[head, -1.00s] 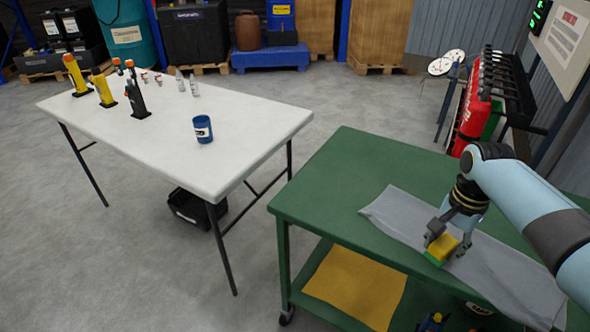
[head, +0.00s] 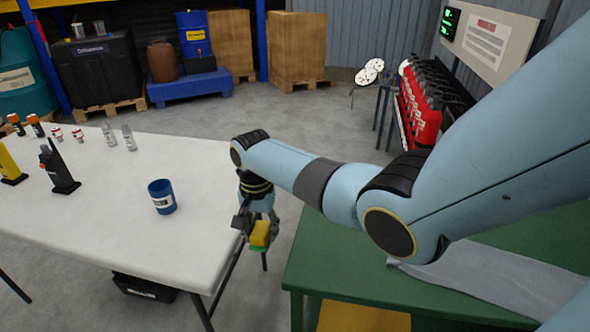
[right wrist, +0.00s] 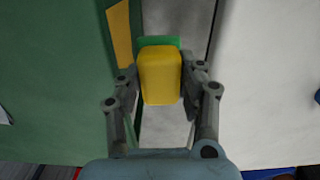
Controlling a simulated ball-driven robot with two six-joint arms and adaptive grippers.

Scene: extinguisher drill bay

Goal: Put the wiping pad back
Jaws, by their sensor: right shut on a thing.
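The wiping pad is a yellow block with a green layer (head: 261,234). It also shows in the right wrist view (right wrist: 160,76), between the fingers. My right gripper (head: 256,228) is shut on it and holds it in the air by the right edge of the white table (head: 110,215), near the gap before the green cart (head: 330,262). In the right wrist view the gripper (right wrist: 161,92) has one finger on each side of the pad, with the cart to the left and the table to the right. My left gripper is not in view.
A blue cup (head: 162,197) stands on the white table near its right part. Radios and small bottles stand farther left and back. A grey cloth (head: 490,275) lies on the green cart, partly behind my arm. Red extinguishers (head: 422,110) stand at the back right.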

